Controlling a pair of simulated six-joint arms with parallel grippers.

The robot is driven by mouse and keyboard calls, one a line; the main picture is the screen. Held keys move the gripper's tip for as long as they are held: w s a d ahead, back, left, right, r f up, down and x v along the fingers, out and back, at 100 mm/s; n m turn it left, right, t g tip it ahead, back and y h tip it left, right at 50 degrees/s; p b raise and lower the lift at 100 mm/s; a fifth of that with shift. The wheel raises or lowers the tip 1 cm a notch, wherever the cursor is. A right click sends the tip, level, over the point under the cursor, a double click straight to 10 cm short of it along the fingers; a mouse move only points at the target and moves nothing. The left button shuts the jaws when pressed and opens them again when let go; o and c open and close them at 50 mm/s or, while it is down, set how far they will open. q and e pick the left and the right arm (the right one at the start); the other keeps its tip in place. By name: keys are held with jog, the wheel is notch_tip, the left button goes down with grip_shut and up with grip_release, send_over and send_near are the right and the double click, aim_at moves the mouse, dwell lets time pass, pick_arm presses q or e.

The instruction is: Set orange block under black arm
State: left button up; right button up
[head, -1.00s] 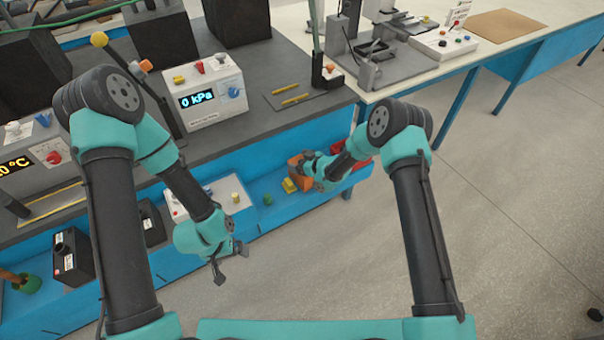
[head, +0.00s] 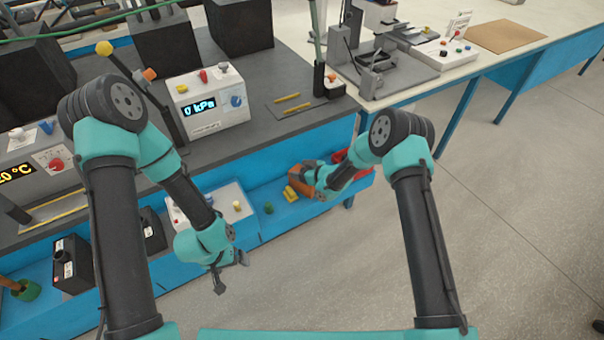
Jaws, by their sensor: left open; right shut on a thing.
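An orange block (head: 300,184) is at the right end of the blue lower shelf. My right gripper (head: 305,176) is shut on it, and the gripper and arm hide part of it. I cannot tell whether the block touches the shelf. A slanted black arm (head: 138,82) with a yellow knob at its top stands on the grey bench, left of the kPa meter. My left gripper (head: 230,274) is open and empty, hanging in front of the shelf.
A yellow piece (head: 290,194) and a green piece (head: 268,208) lie on the shelf beside the block. A red piece (head: 340,155) is behind my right wrist. The kPa meter (head: 209,104) stands on the bench. Open floor (head: 520,220) lies to the right.

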notch_tip(320, 180, up, 10)
jog(key=shift+f, duration=0.1)
jog(key=shift+w, duration=0.1)
dwell(0.8)
jog(key=s+d+f+m+t+h, duration=0.2)
jog(key=s+d+f+m+h, duration=0.1)
jog(key=d, duration=0.4)
jog(key=s+d+f+m+t+h, duration=0.2)
jog(key=s+d+f+m+h, duration=0.1)
jog(key=d, duration=0.4)
jog(key=s+d+f+m+t+h, duration=0.1)
jog(key=s+d+f+m+h, duration=0.2)
jog(key=s+d, duration=0.3)
jog(key=shift+s+d+f+m+t+h, duration=0.2)
jog(key=shift+s+d+m+t+h, duration=0.15)
jog(key=shift+d+m+h, duration=0.55)
jog(key=shift+w, duration=0.1)
